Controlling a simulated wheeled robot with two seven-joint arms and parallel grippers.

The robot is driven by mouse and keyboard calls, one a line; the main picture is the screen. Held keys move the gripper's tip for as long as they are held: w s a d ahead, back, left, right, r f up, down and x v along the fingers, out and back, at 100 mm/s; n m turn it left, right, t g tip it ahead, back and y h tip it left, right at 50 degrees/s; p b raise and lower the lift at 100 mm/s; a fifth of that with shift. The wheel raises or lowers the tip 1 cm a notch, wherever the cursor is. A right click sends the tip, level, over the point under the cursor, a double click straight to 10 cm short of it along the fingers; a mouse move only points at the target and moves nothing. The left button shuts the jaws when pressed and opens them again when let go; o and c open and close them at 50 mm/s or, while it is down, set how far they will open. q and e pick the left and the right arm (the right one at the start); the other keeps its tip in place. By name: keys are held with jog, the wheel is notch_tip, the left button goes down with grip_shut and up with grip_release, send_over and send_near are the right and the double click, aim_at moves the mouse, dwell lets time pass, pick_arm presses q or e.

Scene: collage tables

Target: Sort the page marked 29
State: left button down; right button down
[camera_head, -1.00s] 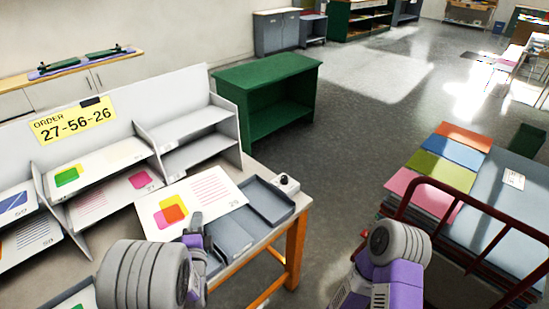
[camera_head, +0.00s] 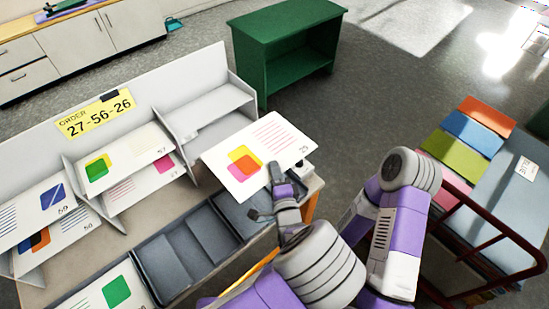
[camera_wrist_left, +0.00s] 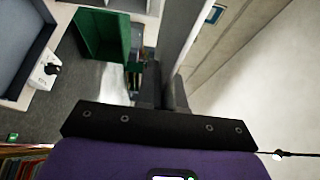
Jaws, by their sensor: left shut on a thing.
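The page marked 29 (camera_head: 258,150) is white with overlapping pink, orange and yellow shapes and pink lines. My left gripper (camera_head: 277,182) is shut on its near edge and holds it above the right end of the table. The sorter (camera_head: 218,70) stands at the back of the table. Its left compartments hold pages, including a green-and-yellow one (camera_head: 120,160) above a pink one (camera_head: 142,190). Its right-hand shelves (camera_head: 205,112) look empty, though the page hides part of the lower ones. My right gripper is out of frame; only that arm shows.
A yellow sign (camera_head: 95,113) on the sorter reads ORDER 27-56-26. Grey trays (camera_head: 187,245) line the table front, with a green-square page (camera_head: 105,290) at the left. A green cabinet (camera_head: 285,45) stands behind. A red-railed cart (camera_head: 510,235) with coloured stacks is at right.

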pick_arm(q)
jog(key=shift+r, duration=0.45)
jog(key=shift+s, duration=0.1)
jog(key=shift+f, duration=0.1)
jog(key=n+t+y+b, duration=0.1)
jog(key=n+b, duration=0.2)
jog(key=b, duration=0.1)
jog(key=n+t+y+b, duration=0.1)
jog(key=n+b, duration=0.2)
jog(key=b, duration=0.1)
jog(key=n+y+b, duration=0.1)
jog(key=n+b, duration=0.2)
jog(key=b, duration=0.1)
jog(key=shift+f+t, duration=0.2)
jog(key=shift+t, duration=0.2)
jog(key=shift+r+n, duration=0.1)
jog(key=shift+n, duration=0.2)
jog(key=shift+r+y, duration=0.2)
jog(key=shift+y, duration=0.1)
